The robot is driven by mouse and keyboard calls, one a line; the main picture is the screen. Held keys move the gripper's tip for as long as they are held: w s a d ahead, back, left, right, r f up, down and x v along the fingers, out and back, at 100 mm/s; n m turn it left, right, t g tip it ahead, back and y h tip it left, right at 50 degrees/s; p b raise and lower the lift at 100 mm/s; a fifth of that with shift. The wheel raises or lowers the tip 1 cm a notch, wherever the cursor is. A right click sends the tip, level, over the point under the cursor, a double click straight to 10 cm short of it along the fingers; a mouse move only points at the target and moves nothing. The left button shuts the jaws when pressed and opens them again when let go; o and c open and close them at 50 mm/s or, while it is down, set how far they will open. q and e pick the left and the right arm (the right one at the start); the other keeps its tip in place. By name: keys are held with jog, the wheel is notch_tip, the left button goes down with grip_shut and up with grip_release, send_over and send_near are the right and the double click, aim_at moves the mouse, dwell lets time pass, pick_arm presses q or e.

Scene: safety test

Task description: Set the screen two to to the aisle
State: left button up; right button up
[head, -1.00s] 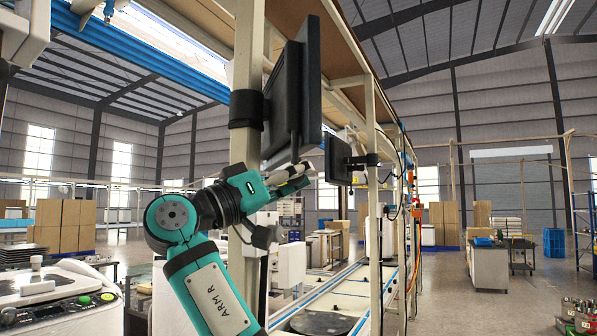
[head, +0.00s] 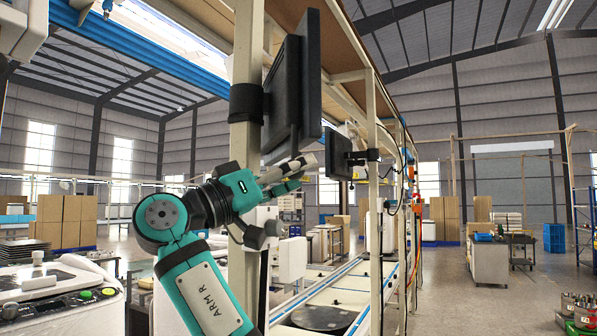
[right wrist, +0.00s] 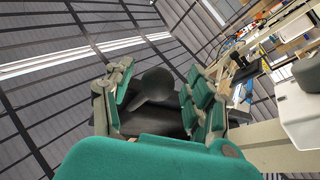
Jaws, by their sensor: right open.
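A large black screen (head: 309,85) hangs from the near beige post (head: 246,75) by a black clamp (head: 246,104), seen nearly edge-on. A smaller dark screen (head: 336,154) is on the post behind it. I see no number on either. My right gripper (head: 298,171) is just below the near screen's lower edge, its fingers pointing right and up. In the right wrist view the fingers (right wrist: 160,98) are apart, with a dark grey rounded handle-like piece (right wrist: 155,84) between them and a black surface behind it. Whether they touch it I cannot tell. My left gripper is out of view.
A conveyor line (head: 330,300) with a dark round plate (head: 321,318) runs below the frame. A white machine (head: 60,295) stands at the left. Cables hang on the farther post. The aisle floor (head: 440,290) at the right is open, with a workbench (head: 489,264) beyond.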

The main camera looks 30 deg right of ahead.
jog(key=v, duration=1)
jog(key=shift+a+f, duration=0.2)
jog(key=shift+a, duration=0.2)
